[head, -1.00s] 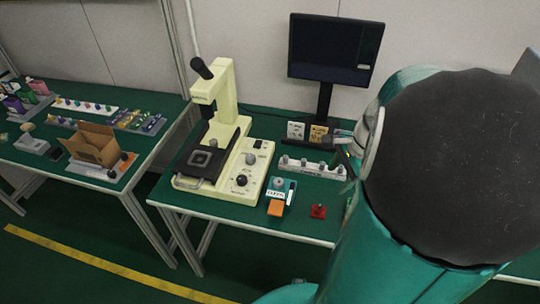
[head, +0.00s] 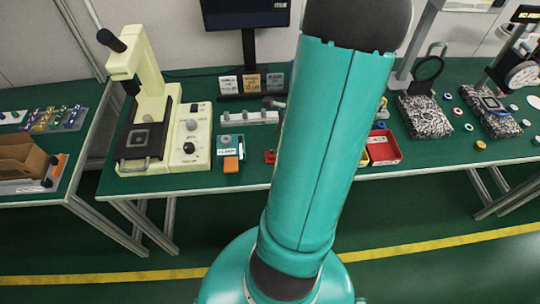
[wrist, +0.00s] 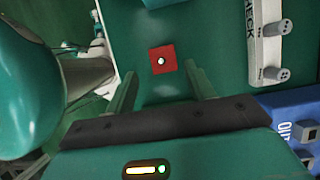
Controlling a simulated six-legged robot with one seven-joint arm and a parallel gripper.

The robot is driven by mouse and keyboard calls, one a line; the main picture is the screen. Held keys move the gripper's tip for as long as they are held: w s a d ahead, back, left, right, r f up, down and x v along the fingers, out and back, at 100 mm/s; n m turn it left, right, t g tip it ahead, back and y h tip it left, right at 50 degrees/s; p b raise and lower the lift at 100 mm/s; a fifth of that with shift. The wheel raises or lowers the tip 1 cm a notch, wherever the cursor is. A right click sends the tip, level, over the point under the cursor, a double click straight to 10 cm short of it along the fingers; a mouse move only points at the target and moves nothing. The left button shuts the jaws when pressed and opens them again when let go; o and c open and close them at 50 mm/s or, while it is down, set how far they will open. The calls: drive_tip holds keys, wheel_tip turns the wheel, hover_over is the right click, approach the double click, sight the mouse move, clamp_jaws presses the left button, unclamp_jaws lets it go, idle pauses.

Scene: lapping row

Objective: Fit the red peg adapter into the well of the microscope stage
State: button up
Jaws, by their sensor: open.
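The red peg adapter (wrist: 164,57) lies on the green bench top, a square red block with a pale round peg on top in the wrist view. In the head view only a sliver of the adapter (head: 269,157) shows beside my arm. My gripper (wrist: 160,72) is open, its two fingers pointing toward the adapter, one to each side in the picture; I cannot tell the height gap. The cream microscope (head: 150,85) stands to the left, with its dark stage (head: 133,153) and a square well (head: 141,138). My arm hides the gripper in the head view.
A white rack with grey knobs (head: 247,118) stands behind the adapter; it also shows in the wrist view (wrist: 267,45). A red bin (head: 385,150) and granite blocks (head: 424,117) are right of my arm.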

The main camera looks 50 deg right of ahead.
sight(272, 151)
drive_tip(key=shift+x, duration=3.1)
drive_tip(key=shift+d+f, duration=0.1)
drive_tip(key=shift+d, duration=0.1)
drive_tip(key=shift+c, duration=0.4)
drive_tip(key=c, duration=1)
